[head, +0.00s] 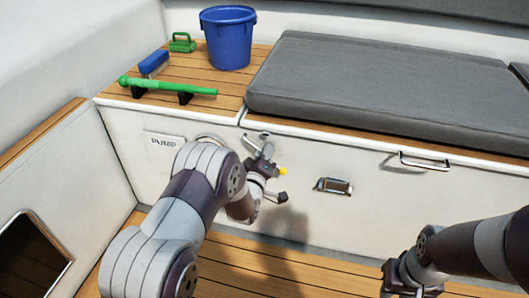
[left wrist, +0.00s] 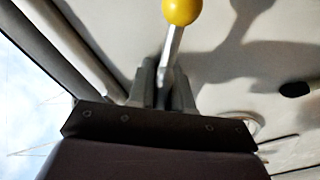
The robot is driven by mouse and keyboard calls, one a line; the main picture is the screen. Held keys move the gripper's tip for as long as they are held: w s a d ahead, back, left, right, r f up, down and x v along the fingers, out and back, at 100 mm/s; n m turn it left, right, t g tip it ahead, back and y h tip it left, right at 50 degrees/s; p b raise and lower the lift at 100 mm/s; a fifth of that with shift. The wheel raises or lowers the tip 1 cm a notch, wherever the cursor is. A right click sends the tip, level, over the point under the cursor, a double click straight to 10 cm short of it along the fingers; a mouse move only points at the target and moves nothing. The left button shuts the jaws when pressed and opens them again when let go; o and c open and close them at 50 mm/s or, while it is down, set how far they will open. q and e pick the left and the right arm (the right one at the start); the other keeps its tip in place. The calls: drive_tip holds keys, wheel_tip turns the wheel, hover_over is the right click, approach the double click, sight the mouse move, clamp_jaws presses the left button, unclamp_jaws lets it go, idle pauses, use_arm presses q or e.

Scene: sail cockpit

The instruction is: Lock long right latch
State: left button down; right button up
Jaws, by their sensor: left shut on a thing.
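A metal lever with a round yellow knob (left wrist: 181,11) passes between the fingers of my left gripper (left wrist: 165,92) in the left wrist view. The fingers are shut on its rod, and the knob stands beyond them. The gripper and arm hide the lever's base. I cannot tell whether this lever is the long right latch. My right gripper (head: 402,282) is low at the right, pointing down, and its jaws do not show clearly.
A recessed metal fitting (head: 333,186) and a bar handle (head: 424,161) are on the locker front. Above lie a grey cushion (head: 370,85), a blue bucket (head: 228,40), a blue brush (head: 154,63) and a green-handled tool (head: 165,87). A PUMP label (head: 163,142) is at left.

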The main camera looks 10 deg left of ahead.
use_arm(q)
drive_tip(key=m+p, duration=0.2)
drive_tip(key=m, duration=0.3)
drive_tip(key=shift+m, duration=0.3)
drive_tip(key=m+p, duration=0.1)
drive_tip(key=m, duration=0.3)
drive_tip(key=shift+f+m+p, duration=0.1)
drive_tip(key=shift+m+p, duration=0.25)
drive_tip(key=shift+m, duration=0.35)
drive_tip(key=c, duration=1.2)
unclamp_jaws()
drive_tip(key=shift+o, duration=0.2)
drive_tip(key=shift+s, duration=0.1)
drive_tip(key=s+p, duration=0.5)
drive_tip(key=s, duration=0.7)
drive_tip(key=shift+s+a+p, duration=0.2)
drive_tip(key=shift+s+p, duration=0.1)
